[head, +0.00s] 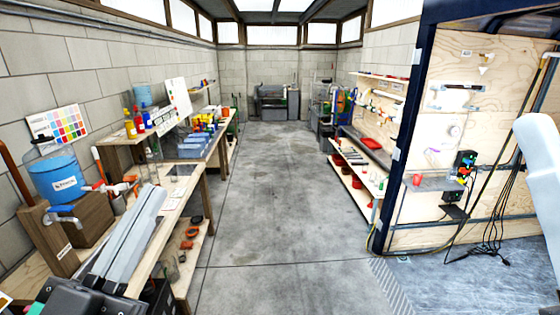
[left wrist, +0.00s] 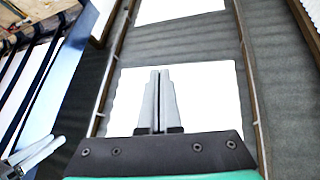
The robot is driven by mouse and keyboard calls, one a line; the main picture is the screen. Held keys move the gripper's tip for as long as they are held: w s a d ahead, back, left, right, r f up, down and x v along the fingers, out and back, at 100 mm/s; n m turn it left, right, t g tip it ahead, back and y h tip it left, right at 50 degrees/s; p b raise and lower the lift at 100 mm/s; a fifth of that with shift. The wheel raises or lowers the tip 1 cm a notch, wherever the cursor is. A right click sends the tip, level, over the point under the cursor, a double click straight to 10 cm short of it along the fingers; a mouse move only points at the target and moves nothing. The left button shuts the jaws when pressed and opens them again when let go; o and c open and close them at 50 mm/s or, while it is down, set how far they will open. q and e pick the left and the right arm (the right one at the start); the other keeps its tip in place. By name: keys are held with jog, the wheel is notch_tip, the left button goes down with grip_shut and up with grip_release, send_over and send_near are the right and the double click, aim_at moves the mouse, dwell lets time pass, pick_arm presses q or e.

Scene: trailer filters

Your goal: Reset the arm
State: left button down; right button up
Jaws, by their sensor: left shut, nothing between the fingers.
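My left gripper (head: 160,192) shows at the lower left of the head view, its long grey fingers pointing up and forward. In the left wrist view my left gripper (left wrist: 159,72) has its two fingers pressed together with nothing between them, against bright roof panels. It holds no object. In the head view a white link of my right arm stands at the right edge, and no right gripper shows there. Pale finger-like shapes at the lower left of the left wrist view may be my right gripper, but they are too small to tell their state.
A wooden workbench (head: 150,262) runs along the left, with a blue water container (head: 57,178) close beside my left gripper. A plywood-lined trailer (head: 415,150) with shelves stands at the right. The concrete floor (head: 270,200) down the middle is clear.

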pick_arm(q)
jog(key=s+a+r+n+t+y, duration=0.2)
jog(key=s+r+n+t, duration=0.15)
jog(key=s+r, duration=0.6)
notch_tip(320, 180, up, 26)
jog(key=w+n+y+p, duration=0.1)
jog(key=p, duration=2.4)
jog(key=shift+w+a+f+n+y, duration=0.2)
jog(key=shift+w+a+n+y, duration=0.15)
jog(key=shift+a+y, duration=0.05)
